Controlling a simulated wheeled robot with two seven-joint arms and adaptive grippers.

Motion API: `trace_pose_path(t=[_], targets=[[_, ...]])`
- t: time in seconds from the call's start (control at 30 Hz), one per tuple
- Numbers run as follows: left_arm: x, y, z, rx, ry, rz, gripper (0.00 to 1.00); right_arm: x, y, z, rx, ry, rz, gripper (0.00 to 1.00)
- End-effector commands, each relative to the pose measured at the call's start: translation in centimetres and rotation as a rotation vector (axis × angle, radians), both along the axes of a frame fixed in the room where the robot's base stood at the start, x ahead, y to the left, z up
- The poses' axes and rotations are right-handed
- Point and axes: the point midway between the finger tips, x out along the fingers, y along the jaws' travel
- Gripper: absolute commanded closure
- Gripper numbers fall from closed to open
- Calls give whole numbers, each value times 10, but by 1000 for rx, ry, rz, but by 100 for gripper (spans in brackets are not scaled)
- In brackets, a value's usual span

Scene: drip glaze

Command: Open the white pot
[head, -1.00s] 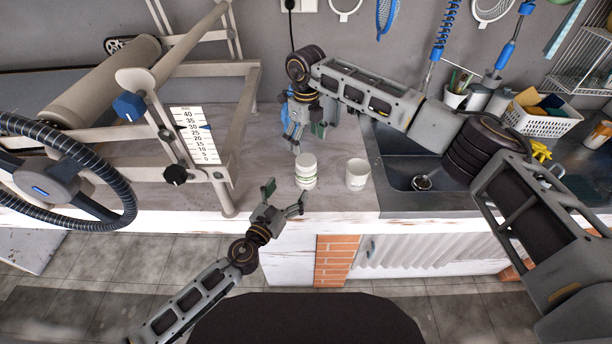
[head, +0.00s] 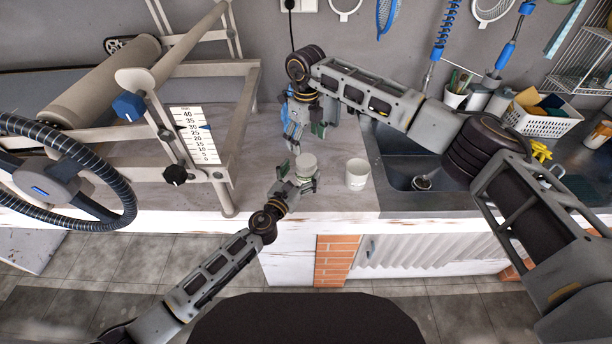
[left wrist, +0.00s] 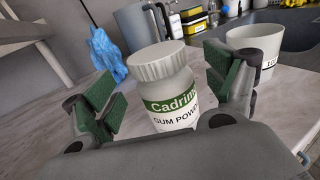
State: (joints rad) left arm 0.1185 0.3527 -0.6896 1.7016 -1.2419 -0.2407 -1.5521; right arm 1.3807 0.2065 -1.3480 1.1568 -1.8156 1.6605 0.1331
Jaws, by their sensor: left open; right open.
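The white pot (head: 306,166) stands upright on the counter near its front edge. In the left wrist view the white pot (left wrist: 165,90) shows a ribbed white lid (left wrist: 160,60), which is on, and a green label reading "Cadrin..." and "GUM POW...". My left gripper (head: 298,180) is open with its fingers on either side of the pot; in the left wrist view the green pads (left wrist: 170,95) stand apart from it. My right gripper (head: 305,132) is open and empty, behind the pot and above the counter.
A white cup (head: 357,174) stands just right of the pot, and it also shows in the left wrist view (left wrist: 256,46). A blue crumpled thing (left wrist: 92,50) lies behind. The sink (head: 400,172) is to the right, a roller machine (head: 150,90) to the left.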

Motion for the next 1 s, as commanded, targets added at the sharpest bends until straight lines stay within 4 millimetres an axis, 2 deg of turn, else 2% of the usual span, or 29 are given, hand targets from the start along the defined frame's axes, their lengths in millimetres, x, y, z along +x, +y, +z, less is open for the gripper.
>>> trace_pose_path(t=[0.3,0.7,0.77,1.0], targets=[[22,-10,0,0,0,1,14,0,0,0,0,0,0,19],[25,-12,0,0,0,0,14,0,0,0,0,0,0,19],[25,-12,0,0,0,0,19,0,0,0,0,0,0,19],[25,-12,0,0,0,0,50,0,0,0,0,0,0,19]])
